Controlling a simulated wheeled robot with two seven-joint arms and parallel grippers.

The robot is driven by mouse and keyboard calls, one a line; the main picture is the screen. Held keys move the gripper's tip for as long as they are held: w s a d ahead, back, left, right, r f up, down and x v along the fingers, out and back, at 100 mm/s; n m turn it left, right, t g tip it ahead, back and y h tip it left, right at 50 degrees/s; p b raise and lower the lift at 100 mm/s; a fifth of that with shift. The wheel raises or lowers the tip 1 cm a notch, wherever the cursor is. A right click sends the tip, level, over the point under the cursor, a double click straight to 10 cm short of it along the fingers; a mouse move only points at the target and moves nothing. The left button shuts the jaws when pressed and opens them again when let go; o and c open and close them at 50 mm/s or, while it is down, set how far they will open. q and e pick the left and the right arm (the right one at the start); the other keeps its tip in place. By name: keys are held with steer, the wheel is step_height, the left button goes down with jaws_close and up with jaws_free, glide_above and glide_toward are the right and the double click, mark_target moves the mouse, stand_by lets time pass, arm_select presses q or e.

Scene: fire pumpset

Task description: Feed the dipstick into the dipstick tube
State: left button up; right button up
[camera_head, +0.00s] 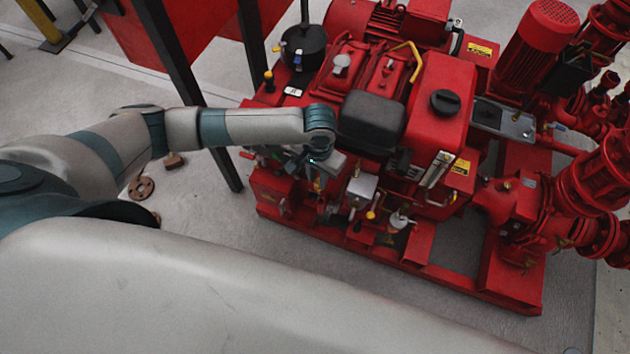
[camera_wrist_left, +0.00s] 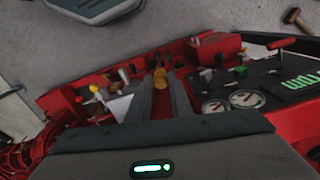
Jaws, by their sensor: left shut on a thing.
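My left gripper (camera_head: 319,182) is at the front left of the red pumpset, reaching down beside the engine. The dipstick's rod is hidden behind the fingers and too small to trace. I cannot pick out the dipstick tube for sure among the engine's small parts. My right gripper is not in view.
The engine's black cover (camera_head: 371,122) and red tank (camera_head: 440,100) stand right of the gripper. A yellow-topped part (camera_head: 371,214) and a grey box (camera_head: 361,188) are close by. A gauge panel (camera_wrist_left: 250,95) shows in the wrist view. Floor in front is clear.

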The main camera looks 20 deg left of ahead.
arm_select(q)
steer(key=w+f, duration=0.1)
steer(key=w+f+b, duration=0.1)
steer(key=f, duration=0.1)
steer(key=shift+w+f, duration=0.15)
steer(key=shift+w, duration=0.1)
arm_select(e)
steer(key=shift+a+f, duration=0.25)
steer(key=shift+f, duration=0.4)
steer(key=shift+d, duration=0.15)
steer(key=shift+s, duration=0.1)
arm_select(q)
steer(key=shift+f, duration=0.2)
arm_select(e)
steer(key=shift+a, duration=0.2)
